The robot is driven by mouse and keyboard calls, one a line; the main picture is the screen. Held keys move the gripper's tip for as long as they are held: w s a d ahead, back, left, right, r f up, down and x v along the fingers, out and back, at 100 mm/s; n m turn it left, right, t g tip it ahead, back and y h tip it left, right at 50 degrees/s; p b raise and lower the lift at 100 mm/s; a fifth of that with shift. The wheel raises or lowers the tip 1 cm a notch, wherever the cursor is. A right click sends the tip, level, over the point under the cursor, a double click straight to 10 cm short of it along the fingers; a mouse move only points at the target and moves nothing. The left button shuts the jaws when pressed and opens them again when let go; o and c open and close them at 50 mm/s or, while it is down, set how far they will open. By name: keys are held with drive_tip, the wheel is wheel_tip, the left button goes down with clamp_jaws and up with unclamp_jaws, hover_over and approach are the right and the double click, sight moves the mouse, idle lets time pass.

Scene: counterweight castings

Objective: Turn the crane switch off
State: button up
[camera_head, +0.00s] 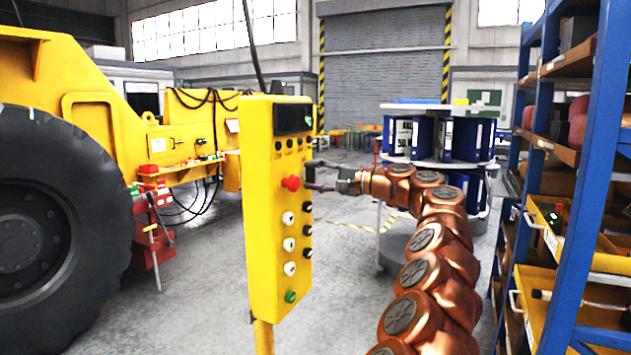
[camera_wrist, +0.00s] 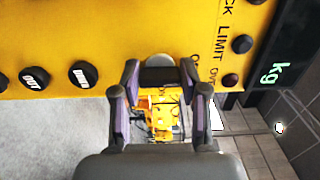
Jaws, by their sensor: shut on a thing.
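The yellow crane control panel (camera_head: 275,220) stands upright at the centre of the head view. Its face carries a red mushroom button (camera_head: 291,183) and rows of white, black and green buttons. My gripper (camera_head: 312,176) is at the panel's right edge, level with the red button. In the wrist view my gripper (camera_wrist: 160,77) has its fingers on either side of a grey rounded knob, the crane switch (camera_wrist: 160,75), at the panel's edge. The fingers are shut on it. The switch's setting is not readable, and its lettering is partly hidden by a finger.
Black push buttons (camera_wrist: 83,74) and a display marked kg (camera_wrist: 272,73) are near my fingers. Blue shelving (camera_head: 575,200) stands at the right. A large tyre (camera_head: 60,230) and yellow machine are at the left. Open floor lies between.

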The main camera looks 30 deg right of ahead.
idle(0.4)
drive_tip(key=o, duration=1.1)
drive_tip(key=shift+o, duration=0.2)
drive_tip(key=v, duration=1.2)
drive_tip(key=shift+w+a, duration=0.1)
